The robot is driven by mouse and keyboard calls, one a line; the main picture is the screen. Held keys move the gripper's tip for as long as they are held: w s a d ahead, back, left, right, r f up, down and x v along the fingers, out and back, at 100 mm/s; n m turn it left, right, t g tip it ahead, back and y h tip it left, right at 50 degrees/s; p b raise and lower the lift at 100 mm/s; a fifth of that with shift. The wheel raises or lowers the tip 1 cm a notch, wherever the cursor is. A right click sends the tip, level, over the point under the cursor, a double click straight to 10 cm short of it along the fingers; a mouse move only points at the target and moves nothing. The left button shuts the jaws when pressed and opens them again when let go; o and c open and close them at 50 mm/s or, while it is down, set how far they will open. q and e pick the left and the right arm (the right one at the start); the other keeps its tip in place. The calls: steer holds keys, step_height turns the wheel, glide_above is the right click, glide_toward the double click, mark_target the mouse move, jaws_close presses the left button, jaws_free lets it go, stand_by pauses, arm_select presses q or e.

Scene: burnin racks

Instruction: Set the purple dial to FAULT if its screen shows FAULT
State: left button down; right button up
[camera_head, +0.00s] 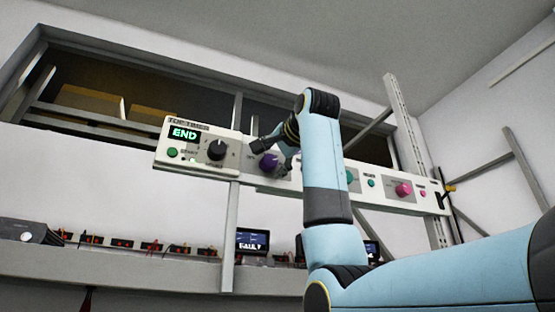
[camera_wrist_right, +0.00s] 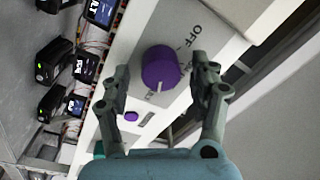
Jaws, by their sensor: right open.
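The purple dial (camera_head: 268,161) sits on a long white control panel (camera_head: 228,172). In the right wrist view the purple dial (camera_wrist_right: 160,67) lies between the two fingers of my open right gripper (camera_wrist_right: 161,72), with gaps visible at its sides. A white mark shows at the dial's lower edge, near a partly hidden label ending in "LT". An "OFF" label is printed above right. In the head view my right gripper (camera_head: 277,153) is at the dial and partly covers it. A dark screen (camera_head: 252,243) below the panel reads FAULT. My left gripper is not in view.
A black dial (camera_head: 217,149) and a green END display (camera_head: 184,133) are left of the purple dial. A purple button (camera_wrist_right: 131,116) is beside the purple dial. Small devices line the shelf (camera_head: 120,264) below.

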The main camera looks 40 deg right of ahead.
steer(key=v, duration=1.1)
steer(key=shift+s, duration=0.35)
steer(key=shift+f, duration=0.1)
